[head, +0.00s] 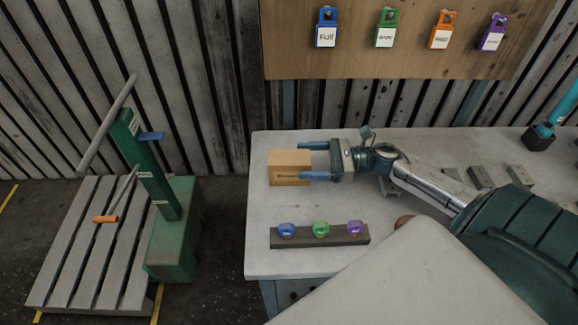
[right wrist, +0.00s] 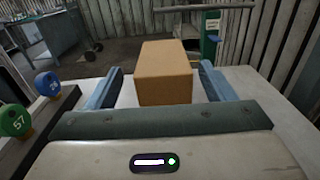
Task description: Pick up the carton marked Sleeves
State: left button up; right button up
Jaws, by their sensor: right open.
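A plain brown carton (head: 288,166) stands at the left end of the grey table. In the right wrist view the carton (right wrist: 166,75) stands upright between the fingers, with a gap on each side. No marking on it is readable in either view. My left gripper is not in view.
A dark rack (head: 320,240) with blue, green and purple numbered tags lies in front of the carton. Grey blocks (head: 480,176) sit to the right on the table. A board (head: 410,55) with coloured padlock-shaped tags hangs behind.

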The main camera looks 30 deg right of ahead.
aim_at(293, 156)
jog(key=shift+w+a+r+p, duration=0.2)
jog(key=shift+w+a+p, duration=0.2)
jog(key=shift+a+p, duration=0.1)
jog(key=p+x, duration=0.1)
jog(key=x, duration=0.2)
jog(key=shift+w+d, duration=0.1)
jog(key=shift+w+a+f+p, duration=0.2)
jog(key=shift+a+p, duration=0.15)
jog(key=shift+c, duration=0.5)
jog(key=c, duration=1.1)
